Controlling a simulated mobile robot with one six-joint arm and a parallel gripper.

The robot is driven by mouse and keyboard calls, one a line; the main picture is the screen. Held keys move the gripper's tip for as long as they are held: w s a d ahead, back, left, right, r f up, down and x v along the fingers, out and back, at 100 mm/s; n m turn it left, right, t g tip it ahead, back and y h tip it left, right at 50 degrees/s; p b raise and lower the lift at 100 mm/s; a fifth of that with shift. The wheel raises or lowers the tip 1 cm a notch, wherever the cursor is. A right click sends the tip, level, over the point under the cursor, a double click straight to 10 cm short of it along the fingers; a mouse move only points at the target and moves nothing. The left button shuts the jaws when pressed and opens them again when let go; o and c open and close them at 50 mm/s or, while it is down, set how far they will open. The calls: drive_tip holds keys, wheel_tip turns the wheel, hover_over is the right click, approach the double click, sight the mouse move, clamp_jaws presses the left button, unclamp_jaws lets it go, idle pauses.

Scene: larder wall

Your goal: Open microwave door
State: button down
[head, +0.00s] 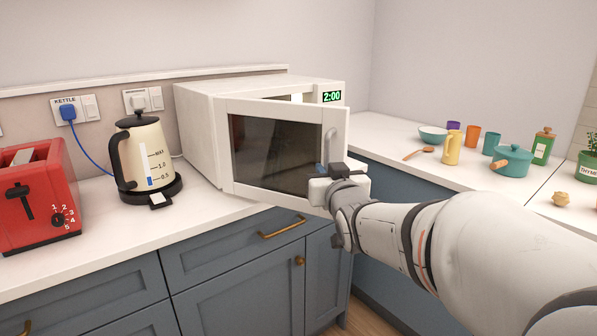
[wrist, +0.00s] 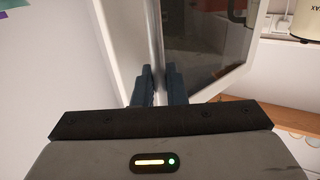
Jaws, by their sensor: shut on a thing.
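The white microwave (head: 203,130) stands on the counter, with a green 2:00 on its display. Its door (head: 222,160) is partly open, swung out from the body, with a dark window. A bit of the lit interior shows above the door. My gripper (head: 324,170) is at the door's free right edge. In the wrist view my blue fingers (wrist: 161,88) are closed around the vertical metal handle (wrist: 157,35) of the door. The door window (wrist: 205,45) is right of them.
A cream kettle (head: 143,150) and a red toaster (head: 37,195) stand left of the microwave. The right counter holds cups, a teal pot (head: 511,159) and a bowl (head: 432,134). Blue drawers (head: 230,248) with brass handles are below the door.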

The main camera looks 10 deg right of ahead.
drive_tip(key=c, duration=1.8)
unclamp_jaws()
drive_tip(key=shift+w, duration=0.2)
drive_tip(key=shift+c, duration=0.2)
drive_tip(key=s, duration=0.8)
drive_tip(key=shift+d, duration=0.1)
drive_tip(key=shift+c, duration=0.4)
